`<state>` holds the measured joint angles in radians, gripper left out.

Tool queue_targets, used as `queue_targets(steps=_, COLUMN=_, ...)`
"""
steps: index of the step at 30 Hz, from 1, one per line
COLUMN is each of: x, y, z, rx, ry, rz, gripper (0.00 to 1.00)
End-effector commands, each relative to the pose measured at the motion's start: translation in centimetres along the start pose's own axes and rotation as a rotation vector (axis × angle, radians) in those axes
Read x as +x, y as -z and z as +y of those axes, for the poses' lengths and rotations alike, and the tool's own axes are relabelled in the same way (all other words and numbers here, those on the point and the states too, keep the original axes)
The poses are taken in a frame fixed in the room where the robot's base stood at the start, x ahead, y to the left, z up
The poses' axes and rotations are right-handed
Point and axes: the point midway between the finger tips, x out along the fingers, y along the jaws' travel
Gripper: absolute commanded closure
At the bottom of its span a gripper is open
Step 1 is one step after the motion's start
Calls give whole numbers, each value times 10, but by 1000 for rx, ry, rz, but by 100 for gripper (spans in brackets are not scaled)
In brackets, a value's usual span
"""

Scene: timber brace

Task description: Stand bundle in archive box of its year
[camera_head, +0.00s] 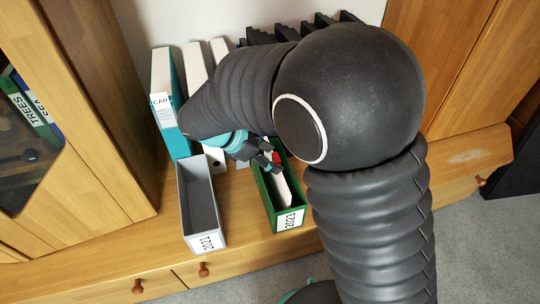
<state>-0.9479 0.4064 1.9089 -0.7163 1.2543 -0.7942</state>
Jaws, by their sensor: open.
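A green archive box (264,207) stands on the wooden ledge with a sideways label that seems to read 2023. A white bundle (284,192) stands inside it, leaning towards the box's right wall, with a red part at its top. My gripper (268,160) is open at the back top end of this box, right by the red part; I cannot tell whether it touches the bundle. A grey archive box (183,206) stands to the left and looks empty. My arm hides part of the area behind the boxes.
A teal binder (164,85) and white binders (195,65) stand behind the grey box. Dark upright items (320,22) stand at the back wall. A wooden cabinet (95,100) closes off the left. The ledge between the two boxes is free.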

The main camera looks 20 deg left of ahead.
Motion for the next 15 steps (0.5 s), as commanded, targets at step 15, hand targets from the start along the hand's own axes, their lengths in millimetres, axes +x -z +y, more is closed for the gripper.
queue_targets(steps=15, x=-80, y=1, z=1, rx=1, ry=-4, rz=1, gripper=34)
